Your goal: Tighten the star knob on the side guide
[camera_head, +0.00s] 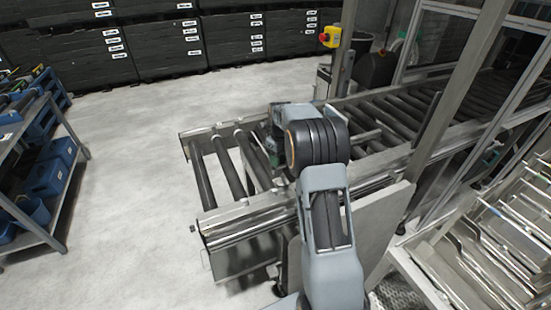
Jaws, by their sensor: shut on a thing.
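My gripper (264,152) is small in the camera_head view and mostly covered by my wrist. It points down over the near part of the roller conveyor (250,212), beside the side guide (363,136). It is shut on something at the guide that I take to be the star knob. The knob itself is hidden behind my wrist and fingers, so I cannot see its shape or how tight it sits.
Bare rollers (202,175) lie left of my gripper. A post carries a yellow box with a red stop button (330,36). The floor between is clear.

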